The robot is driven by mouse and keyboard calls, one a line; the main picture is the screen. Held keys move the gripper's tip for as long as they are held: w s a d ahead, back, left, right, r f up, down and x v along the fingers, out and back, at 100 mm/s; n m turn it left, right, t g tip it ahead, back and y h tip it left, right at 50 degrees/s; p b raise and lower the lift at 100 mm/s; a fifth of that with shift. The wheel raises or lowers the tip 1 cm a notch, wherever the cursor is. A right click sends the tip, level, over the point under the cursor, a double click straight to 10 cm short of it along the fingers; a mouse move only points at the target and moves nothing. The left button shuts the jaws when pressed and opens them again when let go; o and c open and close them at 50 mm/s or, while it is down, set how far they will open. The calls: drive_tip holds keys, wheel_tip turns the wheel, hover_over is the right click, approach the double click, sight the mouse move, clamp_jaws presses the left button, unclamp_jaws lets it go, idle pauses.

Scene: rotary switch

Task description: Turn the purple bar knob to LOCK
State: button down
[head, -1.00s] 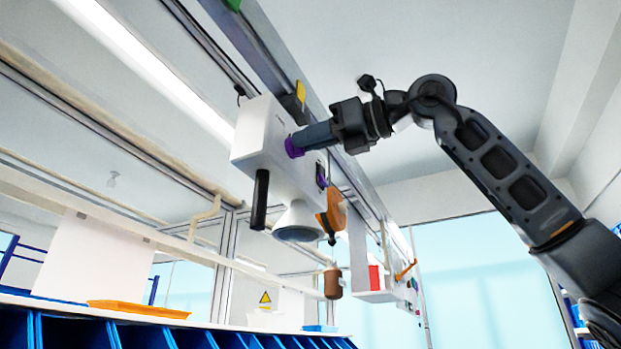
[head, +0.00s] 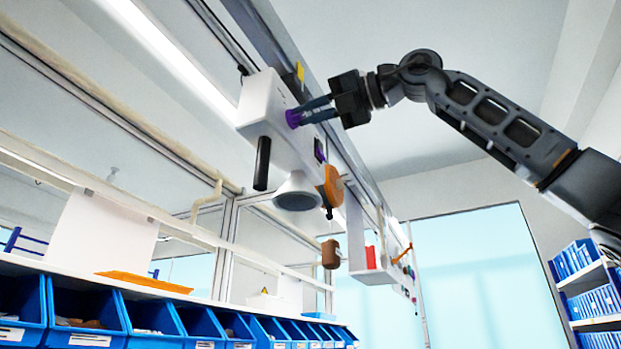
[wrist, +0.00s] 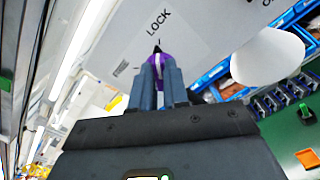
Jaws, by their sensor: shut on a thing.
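The purple bar knob (head: 292,118) is on the front face of a white box (head: 262,100) hanging from the overhead rail. My gripper (head: 308,113) reaches it from the right, with its two fingers on either side of it. In the wrist view the knob (wrist: 163,58) shows between the fingertips of my gripper (wrist: 159,72), which is shut on it. The printed LOCK label (wrist: 160,20) is just beyond the knob's tip, near a small dark mark. The knob's bar points roughly toward that label; the fingers hide most of its sides.
A black cylindrical handle (head: 262,163) and a white cone (head: 297,191) hang below the box. An orange part (head: 332,186) and a brown container (head: 330,254) hang further along. Blue bins (head: 90,318) line the bench below. The space right of the box is open around my arm.

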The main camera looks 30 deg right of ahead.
drive_tip(key=shift+f+m+b, duration=0.1)
drive_tip(key=shift+m+b, duration=0.2)
drive_tip(key=shift+m, duration=0.4)
drive_tip(key=c, duration=1.1)
unclamp_jaws()
drive_tip(key=shift+d, duration=0.15)
